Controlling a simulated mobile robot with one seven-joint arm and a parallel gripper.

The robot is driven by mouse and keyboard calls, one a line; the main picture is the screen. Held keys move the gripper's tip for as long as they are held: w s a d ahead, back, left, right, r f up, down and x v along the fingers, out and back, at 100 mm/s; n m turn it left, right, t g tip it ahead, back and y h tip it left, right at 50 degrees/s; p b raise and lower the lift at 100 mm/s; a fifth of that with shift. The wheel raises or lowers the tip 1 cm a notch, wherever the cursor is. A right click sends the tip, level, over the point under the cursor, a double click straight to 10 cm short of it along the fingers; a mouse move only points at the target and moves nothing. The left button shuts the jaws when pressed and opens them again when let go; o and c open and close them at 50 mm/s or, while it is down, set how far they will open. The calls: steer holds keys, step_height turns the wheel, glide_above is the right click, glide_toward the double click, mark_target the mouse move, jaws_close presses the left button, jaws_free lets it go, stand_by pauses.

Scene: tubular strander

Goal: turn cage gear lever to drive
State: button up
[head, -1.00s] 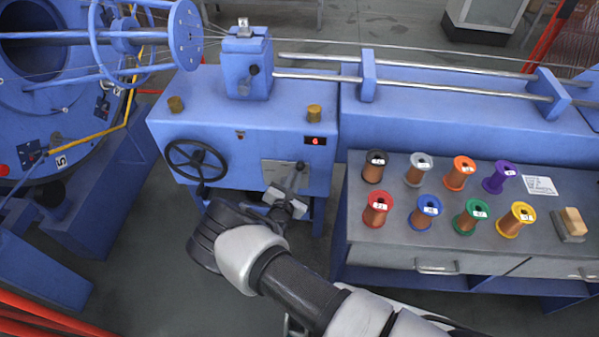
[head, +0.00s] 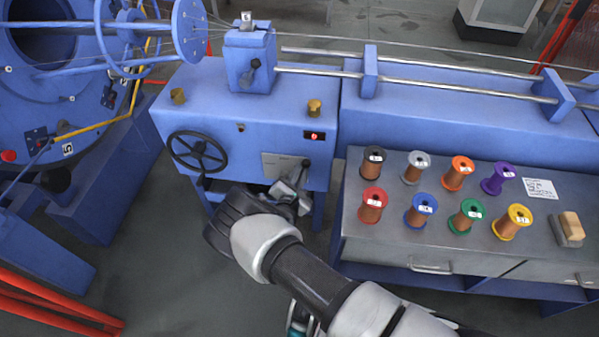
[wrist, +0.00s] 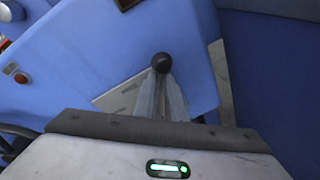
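The cage gear lever shows as a black knob (head: 306,163) on a short stem at the front of the blue machine housing, before a grey plate (head: 271,162). In the wrist view the knob (wrist: 161,62) stands just beyond my fingertips. My gripper (head: 293,188) is at the lever, below the knob. In the wrist view its two grey fingers (wrist: 161,92) are close together with the stem between them, and appear shut on it. Most of the stem and the plate's lettering are hidden or too small to read.
A black handwheel (head: 197,152) is left of the lever. To the right, a grey bench (head: 400,240) bears several coloured spools. The large blue cage (head: 120,40) is at the upper left.

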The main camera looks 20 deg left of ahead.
steer(key=o, duration=0.3)
steer(key=shift+w+d+r, duration=0.3)
steer(key=shift+r, duration=0.1)
steer(key=shift+f, duration=0.1)
steer(key=shift+s+a, duration=0.1)
steer(key=shift+s, duration=0.05)
steer(key=shift+f, duration=0.1)
steer(key=p+v, duration=0.2)
steer(key=v, duration=1.5)
steer(key=shift+s, duration=0.25)
